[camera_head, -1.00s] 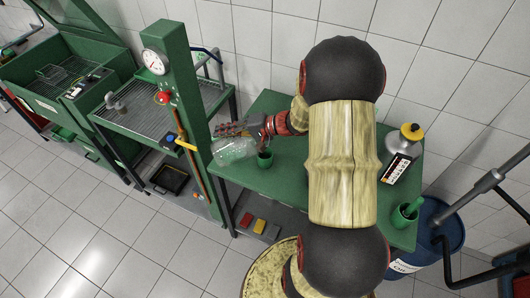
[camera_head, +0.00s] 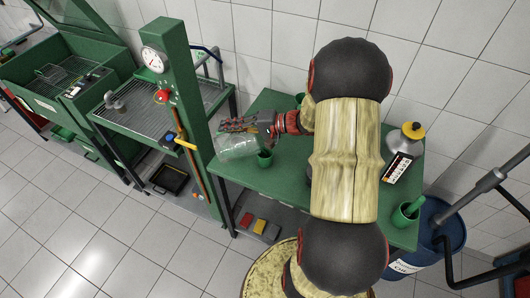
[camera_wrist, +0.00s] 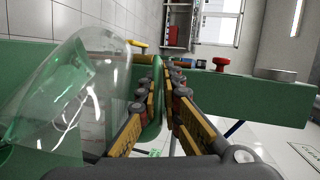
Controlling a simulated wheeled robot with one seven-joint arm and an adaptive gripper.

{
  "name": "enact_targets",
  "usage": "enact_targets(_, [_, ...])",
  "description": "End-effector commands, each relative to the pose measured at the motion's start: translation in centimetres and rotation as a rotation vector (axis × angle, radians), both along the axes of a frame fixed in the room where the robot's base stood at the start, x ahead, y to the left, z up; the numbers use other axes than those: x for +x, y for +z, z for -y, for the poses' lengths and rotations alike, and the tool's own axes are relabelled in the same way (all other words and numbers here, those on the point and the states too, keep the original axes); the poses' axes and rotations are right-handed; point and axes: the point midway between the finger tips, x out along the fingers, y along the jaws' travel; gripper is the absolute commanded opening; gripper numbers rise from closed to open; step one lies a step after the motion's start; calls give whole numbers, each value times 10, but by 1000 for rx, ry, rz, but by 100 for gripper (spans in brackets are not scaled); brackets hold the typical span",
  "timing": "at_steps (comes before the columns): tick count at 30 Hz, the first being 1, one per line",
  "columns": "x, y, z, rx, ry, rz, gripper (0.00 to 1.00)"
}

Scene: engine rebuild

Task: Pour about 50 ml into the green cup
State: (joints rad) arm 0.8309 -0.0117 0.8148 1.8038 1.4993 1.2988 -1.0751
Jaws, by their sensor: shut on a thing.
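A clear see-through container (camera_head: 236,147) is held tilted on its side above the green table. It also shows large and tilted at the left of the wrist view (camera_wrist: 70,90). My gripper (camera_head: 243,124) is shut on it; in the wrist view its fingers (camera_wrist: 163,85) lie to the right of the clear wall. I cannot tell how much liquid is in either, and I see no clear stream.
The green table (camera_head: 283,185) carries a bottle with a yellow cap (camera_head: 411,137) and another green vessel (camera_head: 403,215) at the right. Another green item (camera_head: 300,98) is partly hidden behind my arm. A green post with a gauge (camera_head: 170,90) rises left of the container.

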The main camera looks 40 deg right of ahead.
Motion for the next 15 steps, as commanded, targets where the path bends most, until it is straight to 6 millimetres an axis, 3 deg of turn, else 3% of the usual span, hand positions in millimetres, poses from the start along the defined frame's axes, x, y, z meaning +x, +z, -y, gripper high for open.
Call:
enact_targets(6, [5,-1,-8,-23,2,-11,0])
enact_targets(15, [4,-2,-5,-12,-1,-5,0])
